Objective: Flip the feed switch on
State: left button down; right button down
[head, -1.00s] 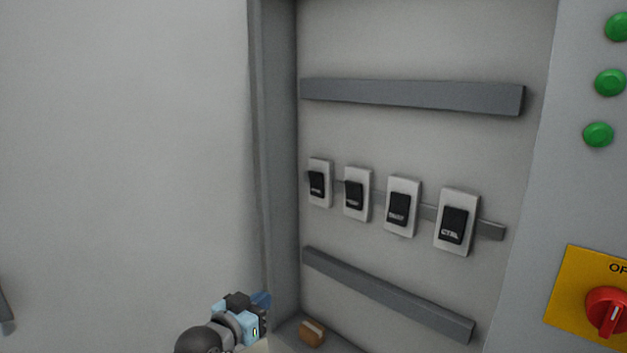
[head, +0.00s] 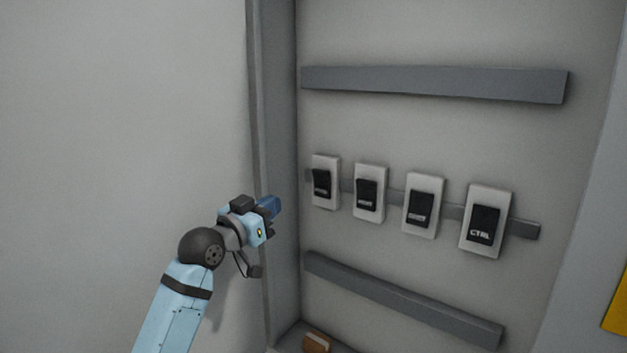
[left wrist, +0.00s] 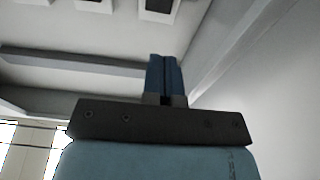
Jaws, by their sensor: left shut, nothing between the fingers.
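A row of several white breaker switches with black rockers sits on a rail in the open cabinet in the head view. The leftmost switch (head: 325,182), the second (head: 369,193) and the third (head: 423,206) have labels too small to read. The rightmost switch (head: 484,221) reads CTRL. I cannot tell which is the feed switch. My left gripper (head: 271,206) is shut and empty, in front of the cabinet's left edge and left of the row, apart from the switches. In the left wrist view its blue fingers (left wrist: 163,75) are together, with a switch (left wrist: 160,10) partly visible beyond. My right gripper is not in view.
Grey bars run above (head: 430,84) and below (head: 400,298) the switches. The cabinet's left side wall (head: 283,130) stands close to my left gripper. A small brown object (head: 316,343) lies at the cabinet bottom. A yellow plate (head: 618,300) shows at the right edge.

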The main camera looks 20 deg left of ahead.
aim_at(319, 175)
pick_arm(q)
jog(key=shift+d, duration=0.1)
jog(key=p+x, duration=0.2)
jog(key=x, duration=1)
jog(key=shift+w+d+r+p, duration=0.1)
jog(key=shift+w+r+p, duration=0.05)
jog(key=shift+w+p, duration=0.2)
jog(key=shift+w+d, duration=0.2)
jog(key=shift+w, duration=0.4)
jog(key=shift+w+r+p, duration=0.15)
jog(key=shift+r+p, duration=0.15)
jog(key=shift+p, duration=0.5)
jog(key=shift+f, duration=0.25)
jog(key=shift+d, duration=0.1)
